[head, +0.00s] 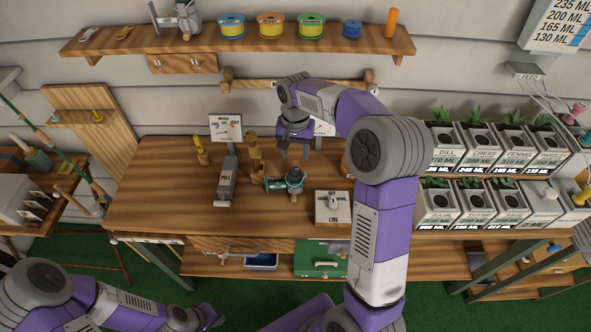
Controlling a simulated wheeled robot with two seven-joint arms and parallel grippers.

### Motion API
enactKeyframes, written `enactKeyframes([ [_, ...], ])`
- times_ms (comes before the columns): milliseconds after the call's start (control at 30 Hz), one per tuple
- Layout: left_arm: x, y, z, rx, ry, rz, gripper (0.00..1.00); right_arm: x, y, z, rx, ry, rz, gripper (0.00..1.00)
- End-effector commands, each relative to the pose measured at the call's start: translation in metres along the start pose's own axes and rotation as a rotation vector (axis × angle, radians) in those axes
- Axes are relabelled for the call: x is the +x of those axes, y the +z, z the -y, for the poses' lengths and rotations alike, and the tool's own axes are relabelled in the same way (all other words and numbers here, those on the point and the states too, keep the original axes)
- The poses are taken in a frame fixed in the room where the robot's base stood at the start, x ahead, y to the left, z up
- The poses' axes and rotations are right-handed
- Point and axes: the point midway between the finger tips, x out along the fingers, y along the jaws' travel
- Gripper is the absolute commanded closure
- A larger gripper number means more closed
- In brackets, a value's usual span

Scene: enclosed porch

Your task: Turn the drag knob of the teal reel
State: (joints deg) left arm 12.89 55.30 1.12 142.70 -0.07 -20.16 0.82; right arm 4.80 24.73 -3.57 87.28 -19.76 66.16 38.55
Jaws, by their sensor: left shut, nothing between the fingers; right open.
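The teal reel (276,185) sits on the wooden workbench, in the middle of the head view, beside an upright wooden post. It has dark grey and metal parts at its right end; which of them is the drag knob is too small to tell. My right gripper (294,150) points down over the bench, just behind and above the reel in the picture. It is open, empty and apart from the reel. My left gripper (214,319) is low at the bottom edge, in front of the bench and far from the reel. It is shut and empty.
A grey lever box (228,180) stands left of the reel, and a white dial box marked LINE (332,207) stands right of it. The wooden post (255,158) is close by. Potted herbs (438,204) fill the right side. A shelf (240,44) with spools hangs above. The bench's front left is clear.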

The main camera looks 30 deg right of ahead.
Motion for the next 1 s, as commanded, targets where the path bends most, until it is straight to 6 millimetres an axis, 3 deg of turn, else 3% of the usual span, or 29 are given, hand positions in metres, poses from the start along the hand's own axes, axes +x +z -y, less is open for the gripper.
enactKeyframes([
  [500,0.005,-0.001,0.002,0.000,0.000,-0.001,1.00,0.067,0.000,-0.001,0.010,0.001,0.001,0.48],
  [867,0.005,-0.001,0.002,0.000,0.000,-0.001,1.00,0.072,0.000,0.000,0.010,-0.001,0.000,0.48],
  [1000,0.005,-0.001,0.002,0.000,0.000,-0.001,1.00,0.072,0.000,0.000,0.010,-0.001,0.000,0.69],
])
